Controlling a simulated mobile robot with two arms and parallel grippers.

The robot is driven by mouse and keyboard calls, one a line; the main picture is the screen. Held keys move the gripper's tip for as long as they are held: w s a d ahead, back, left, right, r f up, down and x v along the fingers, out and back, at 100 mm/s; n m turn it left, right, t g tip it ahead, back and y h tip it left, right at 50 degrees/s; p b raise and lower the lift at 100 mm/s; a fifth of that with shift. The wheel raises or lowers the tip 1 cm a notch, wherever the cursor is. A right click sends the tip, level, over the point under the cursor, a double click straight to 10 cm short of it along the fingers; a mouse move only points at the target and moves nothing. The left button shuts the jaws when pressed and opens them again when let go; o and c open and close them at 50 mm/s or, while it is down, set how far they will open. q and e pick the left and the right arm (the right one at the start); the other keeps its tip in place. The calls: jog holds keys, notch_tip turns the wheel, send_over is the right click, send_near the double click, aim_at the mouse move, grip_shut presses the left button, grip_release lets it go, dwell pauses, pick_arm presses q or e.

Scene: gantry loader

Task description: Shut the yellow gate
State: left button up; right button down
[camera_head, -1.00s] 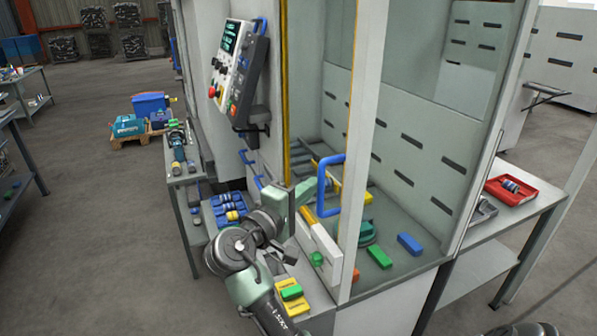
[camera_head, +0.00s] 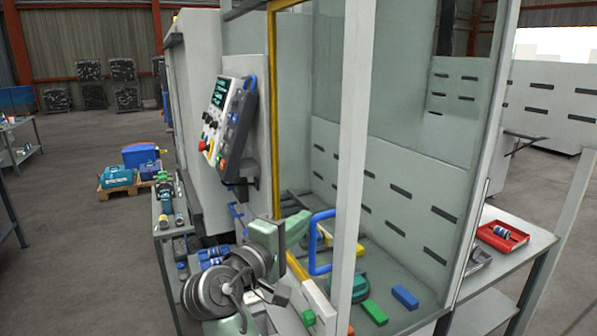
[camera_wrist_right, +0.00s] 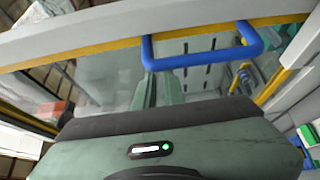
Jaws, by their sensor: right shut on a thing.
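The yellow gate (camera_head: 275,120) is a clear panel with a yellow frame on the front of the pale machine cabinet. In the right wrist view the fingers (camera_wrist_right: 160,90) meet one end of the blue handle (camera_wrist_right: 205,58), below the yellow bar (camera_wrist_right: 200,34). I cannot tell how far open the gate stands. My left gripper is not in view.
A control panel (camera_head: 224,120) juts out left of the gate. Green (camera_head: 374,312) and blue (camera_head: 405,297) blocks lie inside the cabinet. A red tray (camera_head: 503,237) sits on the right bench.

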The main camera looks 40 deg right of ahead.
notch_tip(320, 180, up, 15)
jog(key=b, duration=0.2)
